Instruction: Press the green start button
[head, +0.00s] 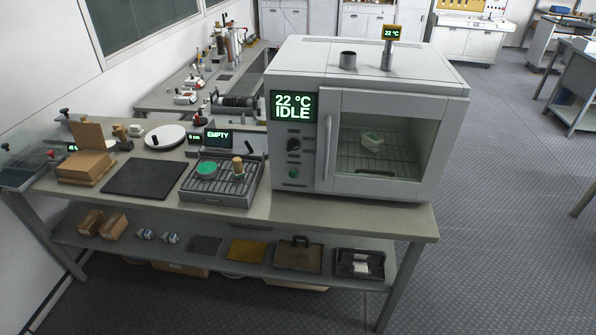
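The green start button (293,174) is on the lower part of the oven's front control panel, below a black knob (294,145). The oven (395,188) is a large white-grey box at the right end of the bench. Its display (294,106) reads 22 °C IDLE. Neither of my grippers shows in the head view.
The workbench (330,210) holds a black mat (144,179), a rack tray (222,197) with a green disc, cardboard boxes (86,167) and a small display (218,136) reading EMPTY. A lower shelf carries boxes and trays. The floor (490,240) at right is clear.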

